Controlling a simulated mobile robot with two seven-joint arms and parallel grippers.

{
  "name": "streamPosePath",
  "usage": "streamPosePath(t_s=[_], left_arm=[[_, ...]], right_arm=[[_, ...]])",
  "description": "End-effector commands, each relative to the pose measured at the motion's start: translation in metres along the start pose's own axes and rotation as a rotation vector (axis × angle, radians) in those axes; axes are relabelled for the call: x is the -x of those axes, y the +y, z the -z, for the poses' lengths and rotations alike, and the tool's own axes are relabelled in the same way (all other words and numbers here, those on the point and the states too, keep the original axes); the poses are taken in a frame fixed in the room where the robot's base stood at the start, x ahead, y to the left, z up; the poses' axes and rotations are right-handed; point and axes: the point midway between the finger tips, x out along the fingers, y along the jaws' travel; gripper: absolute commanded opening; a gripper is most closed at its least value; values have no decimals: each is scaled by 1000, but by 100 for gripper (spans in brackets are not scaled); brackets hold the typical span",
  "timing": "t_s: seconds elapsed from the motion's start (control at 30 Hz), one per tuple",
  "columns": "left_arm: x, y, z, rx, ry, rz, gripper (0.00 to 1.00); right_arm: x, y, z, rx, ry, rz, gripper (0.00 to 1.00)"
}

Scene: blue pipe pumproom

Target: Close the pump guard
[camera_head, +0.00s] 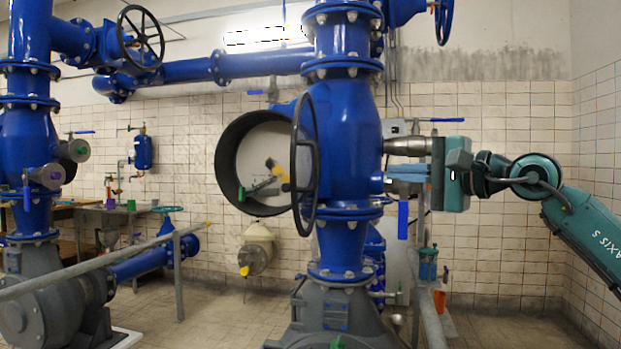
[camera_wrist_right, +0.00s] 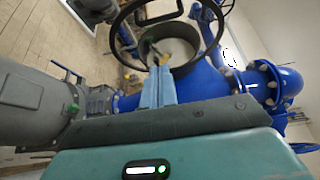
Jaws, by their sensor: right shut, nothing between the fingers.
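A large dark round housing (camera_head: 228,160) with an open face and a pale inside shows left of the central blue pump column (camera_head: 347,150). It also shows in the right wrist view (camera_wrist_right: 200,88). I cannot tell for sure which part is the pump guard. A black handwheel (camera_head: 300,190) stands nearly edge-on at the column's left side. My right gripper (camera_head: 390,173), with light blue fingers, is shut and empty just right of the column. In the right wrist view its fingers (camera_wrist_right: 157,76) point toward the housing; contact cannot be told. My left gripper is not in view.
A lever with a yellow part (camera_head: 277,172) shows in the housing's opening. A grey rail (camera_head: 110,258) crosses the lower left. A grey pump body (camera_head: 335,310) stands below the column. Blue pipes (camera_head: 265,63) run overhead. Tiled floor (camera_head: 220,305) is clear at lower middle left.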

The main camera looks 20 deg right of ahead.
Motion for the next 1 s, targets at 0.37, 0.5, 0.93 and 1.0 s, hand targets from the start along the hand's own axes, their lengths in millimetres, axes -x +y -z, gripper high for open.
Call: streamPosePath(t_s=[0.37, 0.5, 0.93, 1.0], left_arm=[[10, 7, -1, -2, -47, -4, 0], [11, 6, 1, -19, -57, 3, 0], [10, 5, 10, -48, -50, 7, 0], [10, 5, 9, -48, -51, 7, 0]], right_arm=[[-54, -6, 0, 7, 1, 2, 0], [-85, -6, 0, 6, 1, 2, 0], [-126, -2, -26, 7, 4, 1, 0], [-126, -2, -27, 6, 4, 1, 0]])
